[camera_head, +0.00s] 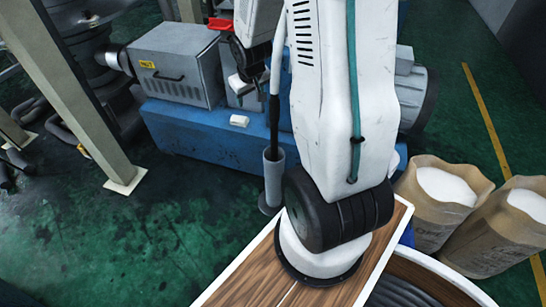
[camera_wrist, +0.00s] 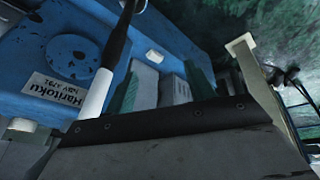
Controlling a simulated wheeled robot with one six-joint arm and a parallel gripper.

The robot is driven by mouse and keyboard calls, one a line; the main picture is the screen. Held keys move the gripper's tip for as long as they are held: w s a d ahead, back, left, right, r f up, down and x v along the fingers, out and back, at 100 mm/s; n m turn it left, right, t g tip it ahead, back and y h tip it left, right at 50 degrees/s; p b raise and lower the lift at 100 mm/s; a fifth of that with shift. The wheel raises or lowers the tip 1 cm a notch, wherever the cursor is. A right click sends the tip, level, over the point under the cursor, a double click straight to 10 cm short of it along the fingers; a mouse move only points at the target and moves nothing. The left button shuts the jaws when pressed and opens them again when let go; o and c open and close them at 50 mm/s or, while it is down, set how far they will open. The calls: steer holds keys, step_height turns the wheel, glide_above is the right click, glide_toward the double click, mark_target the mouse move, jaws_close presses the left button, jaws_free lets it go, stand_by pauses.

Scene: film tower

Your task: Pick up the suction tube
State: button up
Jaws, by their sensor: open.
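The suction tube (camera_head: 274,110) stands upright, with a pale upper length and a black lower length. Its lower end is in a grey cylindrical holder (camera_head: 273,178). In the wrist view the tube (camera_wrist: 98,94) runs slanted, left of my fingers. My gripper (camera_wrist: 163,88) is open, and I see no tube between its two grey-green fingers. In the head view my gripper is small and dark beside the upper tube, partly hidden by my arm. I cannot tell whether it touches the tube.
A blue machine base (camera_head: 210,132) carries a grey box (camera_head: 178,62) and a small white block (camera_head: 239,121). A beige post (camera_head: 78,85) stands at left. Open sacks of white material (camera_head: 440,200) stand at right. Green floor at lower left is clear.

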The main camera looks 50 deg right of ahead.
steer(key=d+f, duration=0.6)
steer(key=f, duration=0.3)
steer(key=m+t, duration=0.1)
steer(key=t, duration=0.1)
glide_toward(272, 130)
steer(key=a+f, duration=0.1)
steer(key=f, duration=0.1)
steer(key=f+t, duration=0.1)
steer(key=f, duration=0.1)
steer(key=d+f+t+h, duration=0.1)
steer(key=f+t, duration=0.1)
steer(key=d+f+t, duration=0.1)
steer(key=f, duration=0.1)
steer(key=shift+d+f+m+t+h, duration=0.1)
steer(key=shift+m+t+h, duration=0.2)
steer(key=shift+t+h, duration=0.1)
steer(key=shift+s+d+f+t+h, duration=0.1)
steer(key=shift+s+f+t+h, duration=0.1)
steer(key=shift+t, duration=0.3)
steer(key=shift+s+f+t+h, duration=0.1)
steer(key=shift+t+h, duration=0.1)
steer(key=shift+t, duration=0.3)
steer(key=x, duration=0.7)
steer(key=shift+w+d+r, duration=0.2)
steer(key=shift+w+r, duration=0.05)
steer(key=shift+w, duration=0.25)
jaws_close()
